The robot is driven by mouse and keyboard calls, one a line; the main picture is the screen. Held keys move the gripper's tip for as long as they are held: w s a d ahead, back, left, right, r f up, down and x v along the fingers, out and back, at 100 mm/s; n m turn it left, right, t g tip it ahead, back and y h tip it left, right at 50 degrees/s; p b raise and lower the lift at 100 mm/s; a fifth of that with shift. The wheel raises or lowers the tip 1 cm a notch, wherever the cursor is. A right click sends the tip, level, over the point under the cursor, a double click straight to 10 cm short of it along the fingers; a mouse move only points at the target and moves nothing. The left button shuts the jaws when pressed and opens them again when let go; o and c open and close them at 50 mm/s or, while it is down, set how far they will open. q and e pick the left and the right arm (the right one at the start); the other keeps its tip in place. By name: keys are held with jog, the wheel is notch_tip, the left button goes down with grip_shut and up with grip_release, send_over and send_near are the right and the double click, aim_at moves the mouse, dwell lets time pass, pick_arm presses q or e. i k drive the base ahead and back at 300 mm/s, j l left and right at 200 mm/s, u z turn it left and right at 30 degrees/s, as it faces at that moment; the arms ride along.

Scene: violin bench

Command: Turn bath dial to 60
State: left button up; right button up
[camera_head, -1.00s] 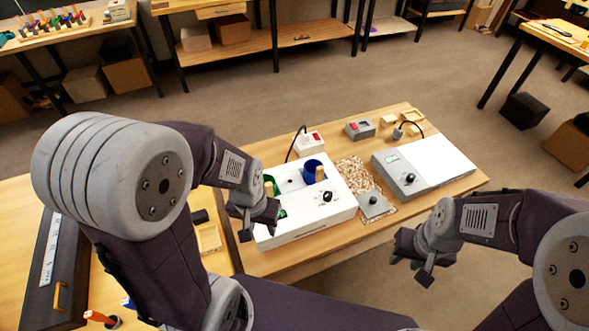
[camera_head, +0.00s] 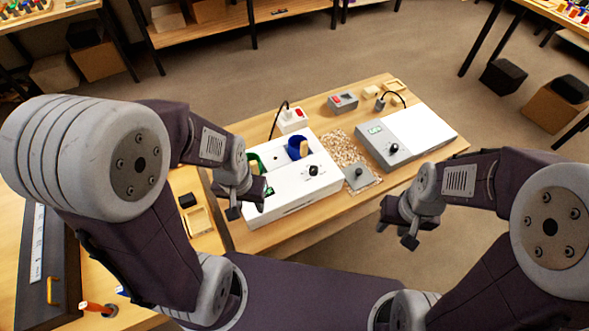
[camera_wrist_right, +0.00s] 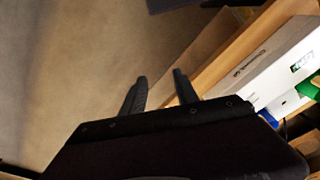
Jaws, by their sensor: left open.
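The white bath box (camera_head: 290,205) stands on the wooden bench, with a blue pot (camera_head: 297,149) and a green pot (camera_head: 252,163) set in its top. Its black dial (camera_head: 313,170) is on the top right part; its setting is too small to read. My left gripper (camera_head: 245,207) is open and empty, over the left end of the box and apart from the dial. My right gripper (camera_head: 397,228) is right of the box, off the bench's front edge. In the right wrist view its two fingers (camera_wrist_right: 157,88) are apart with nothing between them.
A grey and white device (camera_head: 410,140) with its own black dial stands at the bench's right. A small grey block with a knob (camera_head: 359,177) sits between it and the bath. Behind are a white switch box (camera_head: 292,120) and a grey one (camera_head: 343,102).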

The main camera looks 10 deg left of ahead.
aim_at(314, 171)
jog(key=i+l+u, duration=0.1)
jog(key=u, duration=0.3)
jog(key=l+u, duration=0.5)
jog(key=u, duration=0.25)
